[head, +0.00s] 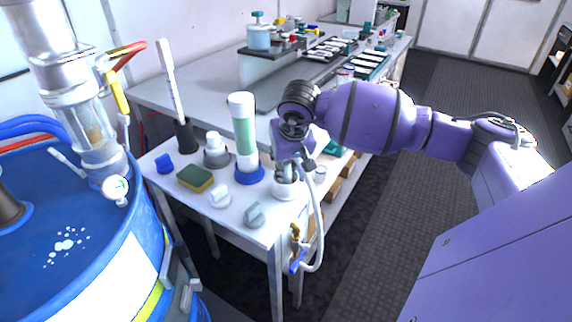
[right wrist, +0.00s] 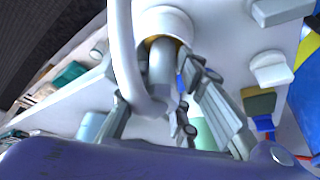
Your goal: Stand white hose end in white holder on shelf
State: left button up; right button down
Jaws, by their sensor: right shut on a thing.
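The white holder (head: 286,191) is a short round cup at the front right of the white shelf (head: 232,220). My right gripper (head: 287,166) is directly above it, pointing down, shut on the hose end. In the right wrist view the grey tip of the hose end (right wrist: 161,66) sits at the holder's mouth, with the holder's white rim (right wrist: 166,18) around it. I cannot tell how deep it is in. The white hose (head: 317,215) bends up from the grip and hangs over the shelf's front edge. My left gripper is out of view.
A green-filled cylinder (head: 243,135) on a blue base, a sponge (head: 195,178), grey-white blocks and a blue cap (head: 164,163) stand left of the holder. A valve (head: 297,262) is below the edge. A blue drum (head: 75,235) is at left.

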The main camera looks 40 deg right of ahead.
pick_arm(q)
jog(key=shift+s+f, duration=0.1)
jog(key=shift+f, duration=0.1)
pick_arm(e)
jog(key=shift+f, duration=0.15)
jog(key=shift+r, duration=0.2)
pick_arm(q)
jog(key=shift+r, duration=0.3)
pick_arm(e)
jog(key=shift+r, duration=0.65)
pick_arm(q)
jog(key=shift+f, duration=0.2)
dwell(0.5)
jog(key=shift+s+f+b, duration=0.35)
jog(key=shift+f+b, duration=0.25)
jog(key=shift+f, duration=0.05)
pick_arm(e)
jog(key=shift+f, duration=0.85)
jog(key=shift+r, duration=0.2)
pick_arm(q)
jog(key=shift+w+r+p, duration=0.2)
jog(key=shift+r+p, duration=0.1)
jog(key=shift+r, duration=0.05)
pick_arm(e)
jog(key=shift+r, duration=0.65)
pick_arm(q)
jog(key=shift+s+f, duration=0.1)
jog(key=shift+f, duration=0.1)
